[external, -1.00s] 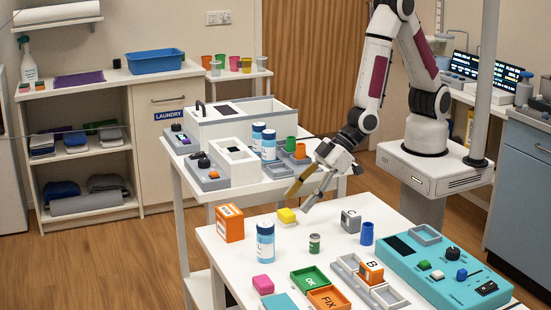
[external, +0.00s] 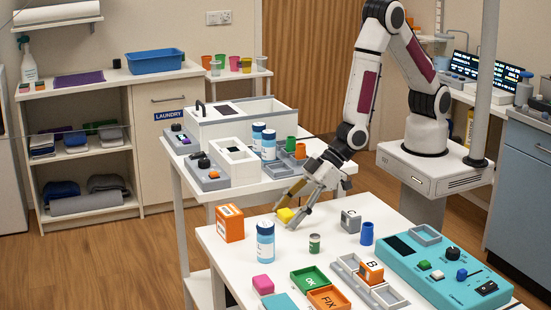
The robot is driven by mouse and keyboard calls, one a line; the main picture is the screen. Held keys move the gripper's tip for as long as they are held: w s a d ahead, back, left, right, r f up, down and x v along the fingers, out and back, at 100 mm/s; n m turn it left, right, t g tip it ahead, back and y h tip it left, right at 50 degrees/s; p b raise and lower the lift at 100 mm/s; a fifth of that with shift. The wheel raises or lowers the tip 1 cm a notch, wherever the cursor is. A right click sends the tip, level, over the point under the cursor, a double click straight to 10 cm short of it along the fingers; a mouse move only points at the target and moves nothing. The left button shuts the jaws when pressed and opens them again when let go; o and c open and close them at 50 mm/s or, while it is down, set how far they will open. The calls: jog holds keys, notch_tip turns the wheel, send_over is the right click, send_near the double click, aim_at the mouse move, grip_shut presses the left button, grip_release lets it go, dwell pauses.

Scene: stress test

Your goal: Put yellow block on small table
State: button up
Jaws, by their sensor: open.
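The yellow block (external: 285,214) sits near the far edge of the white front table (external: 222,262). My gripper (external: 289,214) is down at the block with its fingers apart. One finger is at the block's far left side and the other at its right; I cannot tell whether either touches it. The right finger partly overlaps the block in the picture. A small white table (external: 262,73) stands against the back wall with several coloured cups on it.
Near the block are an orange box (external: 230,223), a blue-white bottle (external: 265,242), a green can (external: 314,243), a grey C block (external: 350,221) and a blue cylinder (external: 367,233). A second white table (external: 201,188) with equipment stands behind. A teal console (external: 430,262) is at right.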

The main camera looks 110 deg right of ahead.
aim_at(289, 210)
dwell(0.4)
jog(key=c, duration=1.2)
jog(key=shift+r, duration=0.2)
jog(key=shift+r, duration=4.8)
jog(key=shift+d+f, duration=0.1)
jog(key=shift+d, duration=0.1)
